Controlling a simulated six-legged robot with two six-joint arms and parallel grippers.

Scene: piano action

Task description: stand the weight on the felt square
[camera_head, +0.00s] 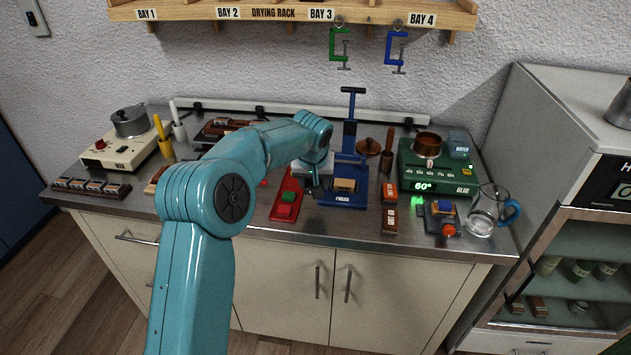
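One teal arm, which I take as my left, reaches over the bench from the bottom left. Its gripper (314,192) points down between the red board and the blue press; its dark fingers are too small to tell whether they are open or shut. A small green square piece (285,211) lies on the front of the red board (276,217); I cannot tell if it is the felt square. My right gripper is not in view.
The blue press (343,200) holds a tan block. The green glue heater (439,171), a glass jug (483,214) and small blocks (389,219) crowd the right. A hot plate with a pot (131,122) stands left. The front strip of the bench is mostly clear.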

